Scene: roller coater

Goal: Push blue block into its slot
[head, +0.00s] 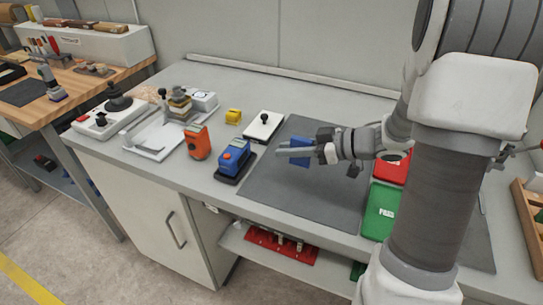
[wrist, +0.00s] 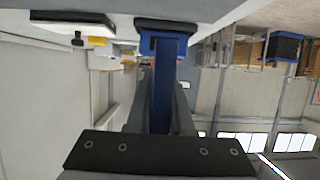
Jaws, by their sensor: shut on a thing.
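The blue block (head: 300,150) is between the fingers of my gripper (head: 294,152), which is shut on it above the dark grey mat. In the wrist view the block (wrist: 164,85) runs lengthwise between the two grey fingers (wrist: 162,115). I cannot make out a slot for the block.
The grey mat (head: 270,185) is mostly bare. An orange device (head: 198,142), a yellow block (head: 233,116) and a white plate with a black knob (head: 263,126) stand left of and behind it. Red and green pads (head: 380,209) lie right, near my arm. A wall closes the back.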

